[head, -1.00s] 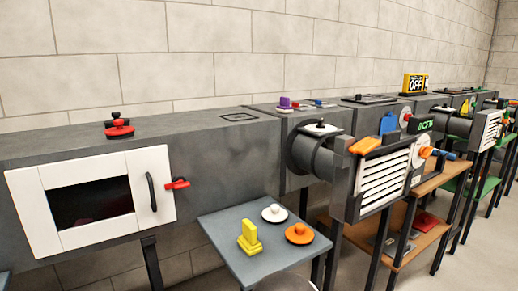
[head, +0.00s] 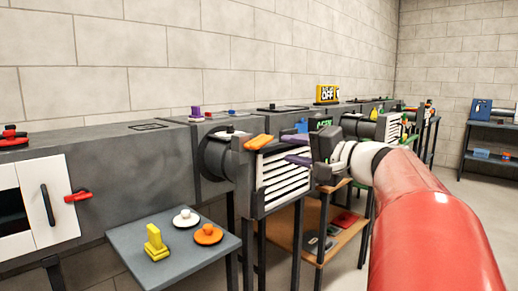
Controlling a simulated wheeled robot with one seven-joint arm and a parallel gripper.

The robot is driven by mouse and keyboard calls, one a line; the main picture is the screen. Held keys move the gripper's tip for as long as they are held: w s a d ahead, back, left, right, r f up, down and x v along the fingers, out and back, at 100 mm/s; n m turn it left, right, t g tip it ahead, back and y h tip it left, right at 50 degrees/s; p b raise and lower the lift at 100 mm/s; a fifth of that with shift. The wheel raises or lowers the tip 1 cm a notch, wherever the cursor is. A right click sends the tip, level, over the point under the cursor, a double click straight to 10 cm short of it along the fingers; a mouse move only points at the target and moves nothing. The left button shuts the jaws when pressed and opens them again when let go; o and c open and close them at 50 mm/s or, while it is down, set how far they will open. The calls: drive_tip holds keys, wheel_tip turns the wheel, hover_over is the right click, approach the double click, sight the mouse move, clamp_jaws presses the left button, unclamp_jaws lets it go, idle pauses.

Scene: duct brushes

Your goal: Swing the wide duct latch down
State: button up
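A red latch (head: 77,196) sits at the right edge of the white door (head: 62,212) on the wide grey duct at the left. It lies close to level, its right end slightly higher. The door has a dark window and a black bar handle (head: 47,204) beside the latch. My gripper (head: 292,149) is far to the right of the latch, in front of the louvred vent box. Its two purple fingers stand apart with nothing seen between them.
A grey side table (head: 130,238) holds a yellow block piece (head: 155,242), a white-knobbed disc (head: 186,218) and an orange disc (head: 208,234). The louvred vent box (head: 284,180) juts out right of it. Open floor shows at the far right.

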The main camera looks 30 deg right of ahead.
sight(269, 141)
drive_tip(key=x, duration=0.2)
drive_tip(key=p+x, duration=0.1)
drive_tip(key=x, duration=0.4)
drive_tip(key=shift+w+d+r, duration=0.2)
drive_tip(key=shift+w+r, duration=0.1)
drive_tip(key=shift+w, duration=0.05)
clamp_jaws()
